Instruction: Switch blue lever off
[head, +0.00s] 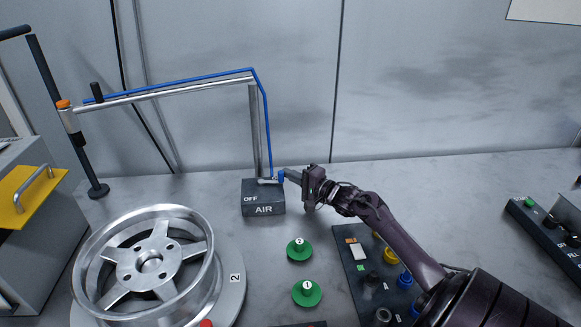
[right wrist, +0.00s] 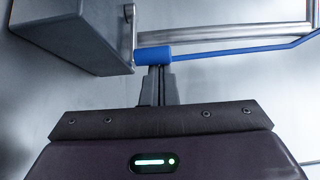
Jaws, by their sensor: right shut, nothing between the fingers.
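The grey AIR box (head: 263,209) stands on the table with an OFF label on its upper left. Its lever has a short metal arm and a blue grip (head: 281,177), which points to the right, away from the OFF label. In the right wrist view the blue grip (right wrist: 152,54) lies just beyond my fingertips, beside the box (right wrist: 75,30). My right gripper (head: 286,173) is shut and empty, its fingertips at the right side of the blue grip. I cannot tell whether they touch it. My left gripper is not in view.
A metal post with a blue hose (head: 266,120) rises behind the box. A silver wheel (head: 150,262) sits on a round base at the left. Two green knobs (head: 300,250) are in front of the box. A dark button panel (head: 370,290) lies under my right arm.

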